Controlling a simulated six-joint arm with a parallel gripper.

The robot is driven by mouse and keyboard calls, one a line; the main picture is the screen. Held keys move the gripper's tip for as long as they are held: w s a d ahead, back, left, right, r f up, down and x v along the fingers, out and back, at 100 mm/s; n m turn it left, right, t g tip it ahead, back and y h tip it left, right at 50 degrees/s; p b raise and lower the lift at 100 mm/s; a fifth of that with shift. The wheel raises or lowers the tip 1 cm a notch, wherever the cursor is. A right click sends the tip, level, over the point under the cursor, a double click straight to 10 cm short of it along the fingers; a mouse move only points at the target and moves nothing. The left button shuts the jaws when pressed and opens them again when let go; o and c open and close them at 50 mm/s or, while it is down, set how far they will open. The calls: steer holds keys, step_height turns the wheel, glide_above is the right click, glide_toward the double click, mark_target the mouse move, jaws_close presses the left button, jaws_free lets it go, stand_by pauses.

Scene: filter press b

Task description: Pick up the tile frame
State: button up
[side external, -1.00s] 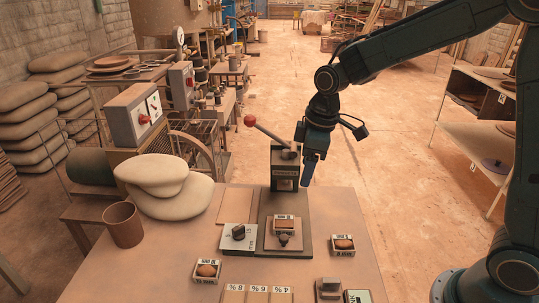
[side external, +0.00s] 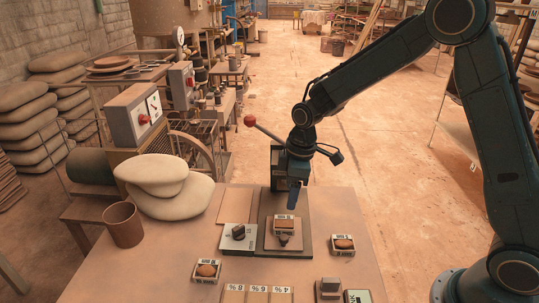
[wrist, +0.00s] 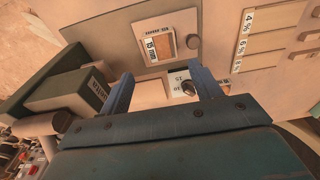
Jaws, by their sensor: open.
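The tile frame (side external: 284,224) is a small pale frame with a label and a brown tile. It sits flat on the press's base plate, with a round knob just in front of it. In the wrist view the labelled frame (wrist: 157,45) lies beyond my fingertips, near the top middle. My gripper (side external: 293,199) points down above and slightly behind the frame, close to the press (side external: 276,172). In the wrist view my gripper (wrist: 158,74) has two blue fingers set wide apart, with nothing between them.
Similar tile frames lie at the left front (side external: 207,270) and at the right (side external: 343,244). A dial block (side external: 238,237) stands just left of the base plate. The press's red-knobbed lever (side external: 250,121) sticks up to the left. Percent-marked strips (side external: 259,295) lie at the front.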

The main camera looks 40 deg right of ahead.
glide_above(284, 222)
steer(key=shift+s+d+f, duration=0.1)
steer(key=shift+d+f, duration=0.05)
steer(key=shift+f, duration=0.65)
steer(key=shift+s+d+f, duration=0.15)
steer(key=shift+f, duration=0.65)
steer(key=shift+s+d+f, duration=0.1)
steer(key=shift+d+f, duration=0.05)
steer(key=shift+f, duration=0.65)
steer(key=shift+w+a+f, duration=0.15)
steer(key=shift+a+f, duration=0.05)
steer(key=shift+f, duration=1.1)
steer(key=shift+w+a+f, duration=0.15)
steer(key=shift+f, duration=1.1)
steer(key=shift+c, duration=0.2)
steer(key=c, duration=0.9)
steer(key=shift+r, duration=0.2)
step_height(284, 222, up, 20)
steer(key=shift+f, duration=0.15)
